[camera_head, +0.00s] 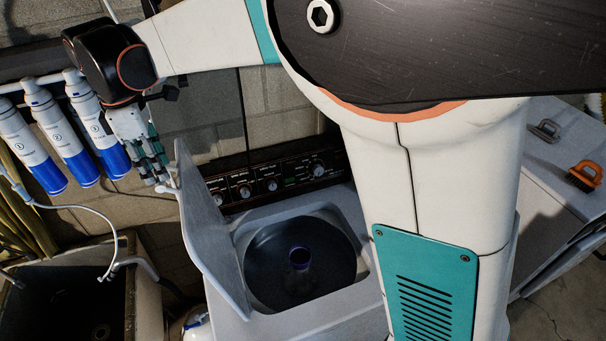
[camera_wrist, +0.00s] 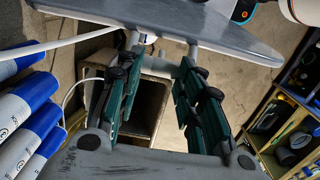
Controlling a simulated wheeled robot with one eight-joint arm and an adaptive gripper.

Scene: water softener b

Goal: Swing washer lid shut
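The washer lid (camera_head: 212,235) is a light grey panel standing steeply raised at the left of the washer's round opening (camera_head: 300,262). In the wrist view the lid (camera_wrist: 165,31) crosses the top as a grey slab just beyond my fingertips. My gripper (camera_head: 160,178) is at the lid's upper left side, fingers pointing down. In the wrist view my gripper (camera_wrist: 164,58) has its two green fingers spread, with nothing held between them. I cannot tell whether a fingertip touches the lid. The washer body (camera_head: 340,215) is partly hidden by my arm.
Several white and blue filter cartridges (camera_head: 61,132) hang on the wall left of my gripper. A thin white hose (camera_head: 112,232) hangs below them, above a dark sink (camera_head: 70,305). A control panel (camera_head: 275,182) runs behind the opening.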

